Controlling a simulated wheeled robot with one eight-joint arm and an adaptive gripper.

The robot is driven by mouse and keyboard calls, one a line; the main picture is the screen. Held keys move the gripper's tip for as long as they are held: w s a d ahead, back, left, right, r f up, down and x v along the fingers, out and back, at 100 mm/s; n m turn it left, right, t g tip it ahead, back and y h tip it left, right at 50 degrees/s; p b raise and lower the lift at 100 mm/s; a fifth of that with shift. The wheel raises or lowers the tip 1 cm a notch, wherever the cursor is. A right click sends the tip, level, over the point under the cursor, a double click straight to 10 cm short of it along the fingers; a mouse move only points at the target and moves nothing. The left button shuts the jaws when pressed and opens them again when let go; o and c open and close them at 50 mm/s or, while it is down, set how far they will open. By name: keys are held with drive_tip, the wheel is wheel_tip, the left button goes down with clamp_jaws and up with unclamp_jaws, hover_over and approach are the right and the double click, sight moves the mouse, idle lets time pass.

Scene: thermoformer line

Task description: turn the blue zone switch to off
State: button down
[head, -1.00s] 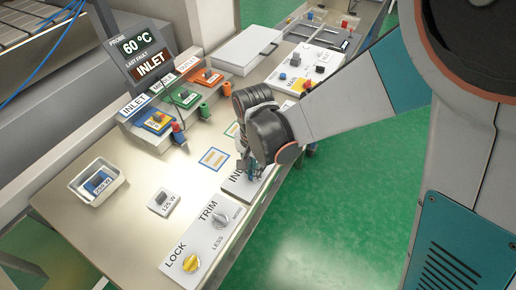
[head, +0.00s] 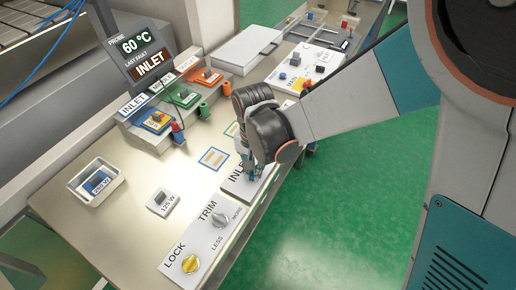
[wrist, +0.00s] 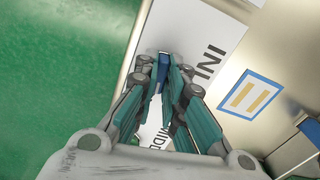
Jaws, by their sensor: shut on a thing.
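The blue zone switch (wrist: 163,64) is a small blue handle on a white label panel (wrist: 205,38) in the wrist view. It sits beside the printed "INL…" lettering. My gripper (wrist: 163,72) is shut on it, with one teal-and-grey finger on each side. In the head view my gripper (head: 252,172) is down at the panel (head: 229,187) near the table's front edge. There the gripper largely hides the switch. I cannot read its off mark or its exact angle.
A panel with LOCK and TRIM knobs (head: 190,263) lies to the left along the edge. A 125 W block (head: 161,201), a white bin (head: 76,186) and a blue-framed mat (head: 213,159) lie behind. A display (head: 143,52) reads "INLET". Green floor is clear at front right.

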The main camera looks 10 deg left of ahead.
drive_tip(key=shift+n, duration=0.4)
drive_tip(key=shift+n+b, duration=0.4)
drive_tip(key=shift+n, duration=1)
drive_tip(key=shift+n+b, duration=0.3)
drive_tip(key=shift+n, duration=1.7)
drive_tip(key=shift+n+b, duration=0.3)
drive_tip(key=shift+n, duration=0.5)
